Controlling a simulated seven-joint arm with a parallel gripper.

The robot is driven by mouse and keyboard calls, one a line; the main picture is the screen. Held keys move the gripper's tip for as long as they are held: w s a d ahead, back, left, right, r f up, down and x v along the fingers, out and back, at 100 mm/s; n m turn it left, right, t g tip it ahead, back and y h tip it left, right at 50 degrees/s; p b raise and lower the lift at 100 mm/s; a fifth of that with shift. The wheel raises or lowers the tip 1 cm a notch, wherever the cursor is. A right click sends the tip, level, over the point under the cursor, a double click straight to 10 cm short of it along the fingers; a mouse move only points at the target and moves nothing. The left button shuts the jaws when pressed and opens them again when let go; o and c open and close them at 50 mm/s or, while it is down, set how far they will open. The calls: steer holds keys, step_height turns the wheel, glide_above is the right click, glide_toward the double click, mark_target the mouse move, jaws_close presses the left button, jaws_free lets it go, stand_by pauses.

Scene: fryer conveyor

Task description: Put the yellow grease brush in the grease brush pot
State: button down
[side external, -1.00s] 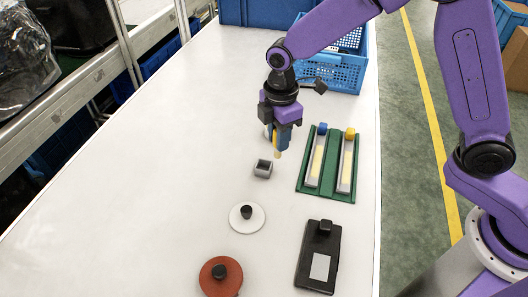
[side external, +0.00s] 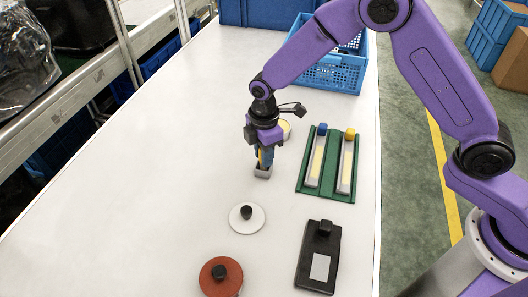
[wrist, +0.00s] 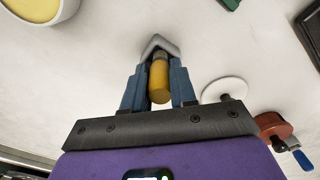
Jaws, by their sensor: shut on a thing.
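My gripper (side external: 265,156) is shut on the yellow grease brush (wrist: 159,80), which stands upright between the two blue fingers in the wrist view.
A round dish with yellow contents (side external: 285,128) is behind my gripper. A green tray (side external: 311,193) with two long pieces stands to the right. A white disc (side external: 246,226), a red disc (side external: 220,286) and a black block (side external: 304,270) are nearer. The left of the table is clear.

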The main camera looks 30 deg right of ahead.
steer(key=shift+f, duration=0.1)
steer(key=c, duration=0.9)
jaws_free()
step_height(320, 180, up, 12)
steer(key=shift+r, duration=0.2)
